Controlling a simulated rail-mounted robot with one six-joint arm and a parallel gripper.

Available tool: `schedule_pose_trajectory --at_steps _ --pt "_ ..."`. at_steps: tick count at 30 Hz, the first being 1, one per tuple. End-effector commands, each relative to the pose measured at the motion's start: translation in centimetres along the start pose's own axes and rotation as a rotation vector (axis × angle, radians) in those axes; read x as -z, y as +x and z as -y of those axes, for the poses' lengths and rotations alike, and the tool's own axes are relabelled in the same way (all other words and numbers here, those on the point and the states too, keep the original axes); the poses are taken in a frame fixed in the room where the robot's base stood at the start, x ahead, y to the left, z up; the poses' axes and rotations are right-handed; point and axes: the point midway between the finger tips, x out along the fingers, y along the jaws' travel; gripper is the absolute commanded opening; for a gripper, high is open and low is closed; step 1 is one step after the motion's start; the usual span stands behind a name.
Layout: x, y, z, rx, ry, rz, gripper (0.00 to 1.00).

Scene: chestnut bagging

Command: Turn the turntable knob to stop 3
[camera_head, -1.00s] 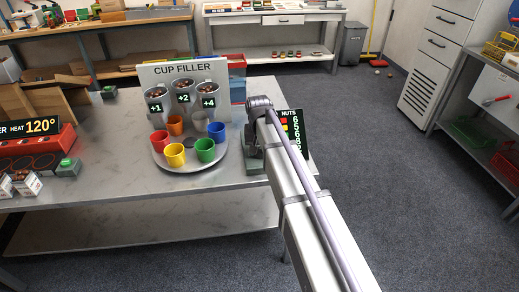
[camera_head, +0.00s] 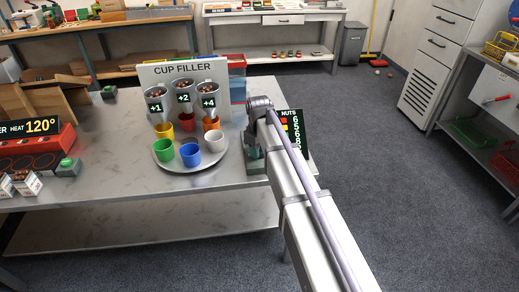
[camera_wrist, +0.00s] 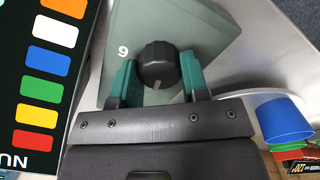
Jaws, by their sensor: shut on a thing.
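The black knob (camera_wrist: 159,62) sits on a grey-green box (camera_wrist: 215,28), with a pale pointer line toward the bottom of the wrist view. My gripper (camera_wrist: 159,72) is shut on it, one green finger on each side. One white digit shows beside the knob, reading 9 in the picture or 6 if upside down; other stop numbers are hidden. In the head view my arm covers the knob. The round turntable (camera_head: 186,167) carries yellow (camera_head: 166,131), red (camera_head: 187,122) and orange (camera_head: 211,123) cups at the back, and green (camera_head: 163,151), blue (camera_head: 190,154) and white (camera_head: 212,140) cups in front.
The cup filler panel (camera_head: 180,69) has three nut-filled funnels marked +1, +2 and +4 above the back cups. A black nuts board (camera_head: 295,131) stands right of my arm. A heater (camera_head: 40,150) and small cartons (camera_head: 27,184) are at left. The front tabletop is clear.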

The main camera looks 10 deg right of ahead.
Motion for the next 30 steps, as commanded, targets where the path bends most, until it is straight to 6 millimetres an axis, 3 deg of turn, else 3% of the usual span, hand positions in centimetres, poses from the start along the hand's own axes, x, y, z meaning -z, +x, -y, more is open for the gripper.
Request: schedule_pose_trajectory --at_steps 18,19,26,30 --pt "0.0 0.0 -0.01 0.0 -0.048 -0.001 0.18" --pt "0.0 0.0 -0.01 0.0 -0.048 -0.001 0.43" --pt "0.0 0.0 0.0 0.0 -0.047 -0.001 0.66" --pt "0.0 0.0 0.0 0.0 -0.047 -0.001 0.67"
